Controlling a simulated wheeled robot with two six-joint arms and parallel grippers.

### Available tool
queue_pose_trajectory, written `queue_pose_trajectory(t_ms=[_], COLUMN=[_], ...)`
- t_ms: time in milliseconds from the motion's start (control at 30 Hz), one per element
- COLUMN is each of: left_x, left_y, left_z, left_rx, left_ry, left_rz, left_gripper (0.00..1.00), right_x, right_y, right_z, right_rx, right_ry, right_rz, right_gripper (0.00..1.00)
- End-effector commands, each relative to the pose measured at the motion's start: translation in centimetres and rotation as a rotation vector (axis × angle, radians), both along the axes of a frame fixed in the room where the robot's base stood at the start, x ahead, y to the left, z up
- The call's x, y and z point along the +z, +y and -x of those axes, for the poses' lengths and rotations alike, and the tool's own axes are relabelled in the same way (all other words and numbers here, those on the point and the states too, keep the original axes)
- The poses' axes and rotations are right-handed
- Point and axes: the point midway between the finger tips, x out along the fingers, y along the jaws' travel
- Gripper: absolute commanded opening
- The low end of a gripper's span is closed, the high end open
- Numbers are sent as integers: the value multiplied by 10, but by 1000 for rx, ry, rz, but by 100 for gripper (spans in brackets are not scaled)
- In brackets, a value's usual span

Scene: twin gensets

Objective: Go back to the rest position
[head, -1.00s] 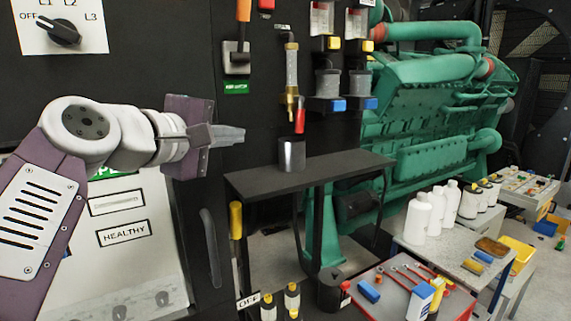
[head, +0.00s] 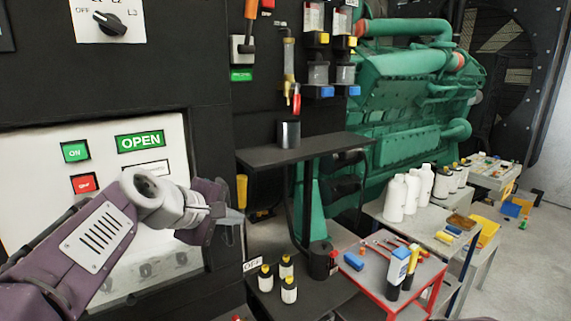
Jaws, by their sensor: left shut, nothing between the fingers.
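My left gripper (head: 232,216) is shut and empty. It points right, in front of the right edge of the white breaker panel (head: 40,180) in the head view. The gripper looks apart from the panel, but the exact gap is hard to tell. The panel carries a green OPEN sign (head: 140,142), a green ON button (head: 75,151) and a red button (head: 85,184). The arm covers part of the panel's lower half. My right gripper is not in view.
A black shelf (head: 330,147) bearing a metal cup (head: 289,134) stands right of the gripper. A red cart (head: 425,270) and a table with white bottles (head: 395,200) are at right, before the green genset (head: 410,110).

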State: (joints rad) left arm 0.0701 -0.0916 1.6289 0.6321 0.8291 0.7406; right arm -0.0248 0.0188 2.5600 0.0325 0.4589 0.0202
Motion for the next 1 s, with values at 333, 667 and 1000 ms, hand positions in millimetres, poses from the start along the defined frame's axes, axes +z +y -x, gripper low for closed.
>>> queue_pose_trajectory(t_ms=[333,667,1000], left_x=[-271,-348,-348], left_y=[28,67,66], left_z=[116,206,205], left_rx=[-359,-889,-901], left_ry=[442,444,438], left_rz=[-499,-877,-881], left_gripper=[0,0,0], right_x=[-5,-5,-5], right_y=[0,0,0], right_z=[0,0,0], right_rx=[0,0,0], right_ry=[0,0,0], right_rz=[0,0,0], right_gripper=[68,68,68])
